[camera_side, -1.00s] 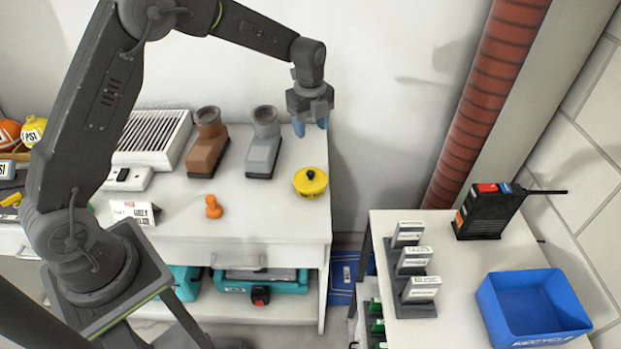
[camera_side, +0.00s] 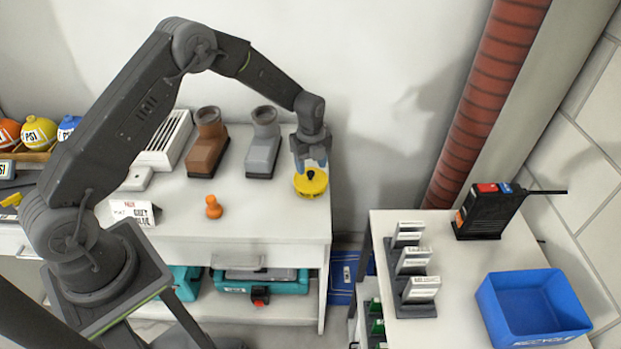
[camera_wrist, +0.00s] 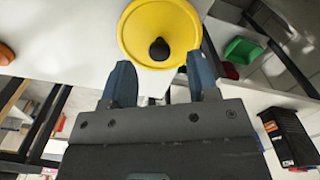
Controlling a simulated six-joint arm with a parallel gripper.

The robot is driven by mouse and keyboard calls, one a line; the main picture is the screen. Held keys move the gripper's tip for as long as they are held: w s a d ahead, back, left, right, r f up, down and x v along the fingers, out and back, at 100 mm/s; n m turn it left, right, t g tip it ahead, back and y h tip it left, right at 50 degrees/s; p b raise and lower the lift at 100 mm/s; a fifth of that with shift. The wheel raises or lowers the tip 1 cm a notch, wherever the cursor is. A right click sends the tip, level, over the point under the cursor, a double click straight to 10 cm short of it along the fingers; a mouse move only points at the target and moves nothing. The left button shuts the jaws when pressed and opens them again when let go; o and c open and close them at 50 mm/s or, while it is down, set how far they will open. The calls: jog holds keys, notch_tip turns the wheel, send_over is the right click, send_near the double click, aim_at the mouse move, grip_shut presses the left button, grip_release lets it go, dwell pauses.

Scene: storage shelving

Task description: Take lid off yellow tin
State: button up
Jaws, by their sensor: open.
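The yellow tin (camera_side: 311,185) stands near the right end of the white bench, with its round yellow lid (camera_wrist: 143,28) and a black knob (camera_wrist: 159,50) on top. My gripper (camera_side: 313,168) is just above and behind the tin in the side view. In the wrist view my gripper (camera_wrist: 160,82) shows two blue fingers spread apart with nothing between them. The knob lies a little beyond the fingertips there, roughly in line with the gap. The right fingertip appears close to the lid's rim; I cannot tell whether it touches.
Grey (camera_side: 263,143) and brown (camera_side: 208,145) boot-shaped objects stand left of the tin. A small orange knob-like piece (camera_side: 213,207) is on the bench front. A second table holds a blue bin (camera_side: 532,308) and a black radio (camera_side: 490,212). The bench surface around the tin is mostly clear.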

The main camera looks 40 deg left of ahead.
aim_at(310, 177)
jog(key=shift+f, duration=1.35)
jog(key=shift+c, duration=0.4)
jog(key=c, duration=0.9)
